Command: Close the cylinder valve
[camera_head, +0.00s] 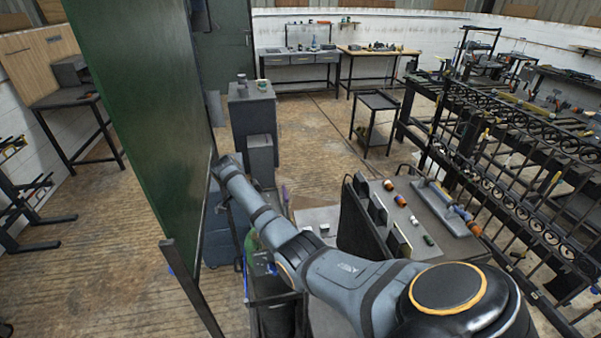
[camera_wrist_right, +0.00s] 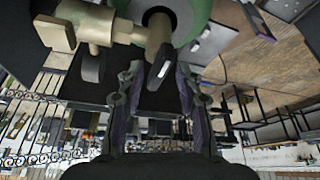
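The green gas cylinder (camera_wrist_right: 195,18) fills the top of the right wrist view, with a brass valve (camera_wrist_right: 103,28) in front of it. The gripper's two fingers are spread apart, one on each side of the handle's end. I cannot tell whether either finger touches it. In the head view a small patch of green (camera_head: 252,241) shows behind my right arm. The arm hides the valve and the right gripper there. My left gripper is in neither view.
A large green panel (camera_head: 135,100) stands close on the left. A dark table (camera_head: 425,205) with small parts lies right of my arm, beside a black scrollwork gate (camera_head: 530,150). A grey cabinet (camera_head: 252,112) stands behind. The floor (camera_head: 330,130) beyond is partly clear.

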